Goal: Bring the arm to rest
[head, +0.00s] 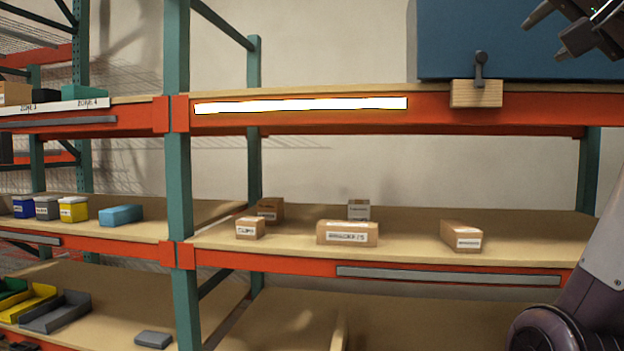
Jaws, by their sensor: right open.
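My right gripper (556,32) is at the top right corner, partly cut off by the picture's edge. Its dark fingers are apart with nothing between them, in front of the blue console box (500,45). A dark lever (481,68) stands on a wooden block (476,94) at the front edge of the upper shelf, just below and left of the gripper, apart from it. My right arm (585,295) shows at the lower right. My left gripper is not in view.
The orange and green rack's upper shelf beam carries a lit white strip (300,105). The middle shelf (400,225) holds several small cardboard boxes (347,233). On the left are coloured bins (73,210) and trays (55,312). The upper shelf left of the console is bare.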

